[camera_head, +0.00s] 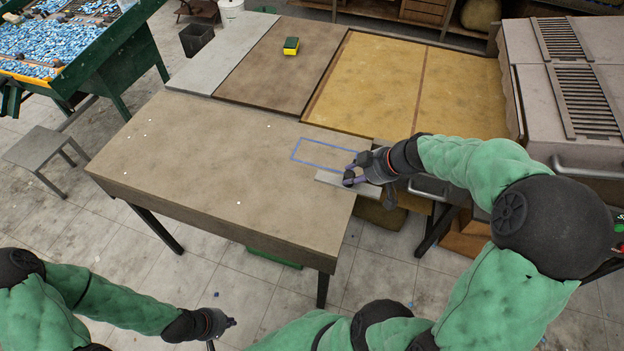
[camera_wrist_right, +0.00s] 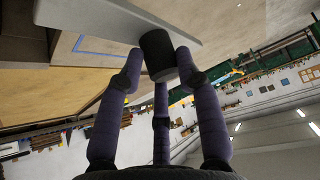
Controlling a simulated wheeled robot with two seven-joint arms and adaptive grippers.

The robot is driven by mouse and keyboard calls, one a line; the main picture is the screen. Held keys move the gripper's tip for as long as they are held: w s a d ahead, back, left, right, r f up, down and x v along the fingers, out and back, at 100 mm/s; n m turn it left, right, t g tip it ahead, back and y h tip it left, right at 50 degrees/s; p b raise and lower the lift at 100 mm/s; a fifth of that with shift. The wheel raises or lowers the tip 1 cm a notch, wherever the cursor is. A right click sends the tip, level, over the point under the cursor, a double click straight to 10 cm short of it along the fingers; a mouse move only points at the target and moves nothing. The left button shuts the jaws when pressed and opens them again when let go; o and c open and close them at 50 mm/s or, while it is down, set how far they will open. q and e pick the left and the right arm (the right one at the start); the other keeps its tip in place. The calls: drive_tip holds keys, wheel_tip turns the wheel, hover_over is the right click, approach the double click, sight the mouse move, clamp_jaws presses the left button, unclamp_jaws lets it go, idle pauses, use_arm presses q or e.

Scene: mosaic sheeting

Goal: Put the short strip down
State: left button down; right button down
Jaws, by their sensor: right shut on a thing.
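The short strip (camera_head: 331,180) is a light grey flat bar with a black knob (camera_wrist_right: 157,54). My right gripper (camera_head: 354,175) is shut on the knob. In the right wrist view the strip (camera_wrist_right: 90,18) lies across the fingertips. In the head view it appears at the table's right edge, partly over the near side of a blue outlined rectangle (camera_head: 302,142). I cannot tell whether it touches the tabletop. My left gripper (camera_head: 229,323) is low at the bottom, off the table's near side, too small to read its fingers.
The brown table (camera_head: 200,150) is mostly clear, with a few small white specks. A yellow-and-green sponge (camera_head: 291,46) lies on the darker board behind. Yellow panels (camera_head: 380,80) are beyond the outline. A grey grilled unit (camera_head: 540,100) stands at right, a stool (camera_head: 40,148) at left.

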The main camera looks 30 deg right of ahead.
drive_tip(key=w+a+f, duration=0.1)
drive_tip(key=w+f, duration=0.1)
drive_tip(key=w, duration=0.1)
drive_tip(key=w+a+f, duration=0.2)
drive_tip(key=w+f, duration=0.1)
drive_tip(key=w, duration=0.1)
drive_tip(key=w+a+f+b, duration=0.1)
drive_tip(key=w+f, duration=0.2)
drive_tip(key=w, duration=0.1)
drive_tip(key=shift+a+f, duration=0.25)
drive_tip(key=shift+a, duration=0.05)
drive_tip(key=f, duration=0.2)
drive_tip(key=f+b, duration=0.1)
drive_tip(key=shift+w+a+f, duration=0.1)
drive_tip(key=shift+w+f, duration=0.1)
drive_tip(key=shift+f, duration=0.2)
drive_tip(key=c, duration=0.8)
unclamp_jaws()
drive_tip(key=shift+c, duration=0.2)
drive_tip(key=p+v, duration=0.2)
drive_tip(key=v, duration=1)
drive_tip(key=shift+r, duration=0.1)
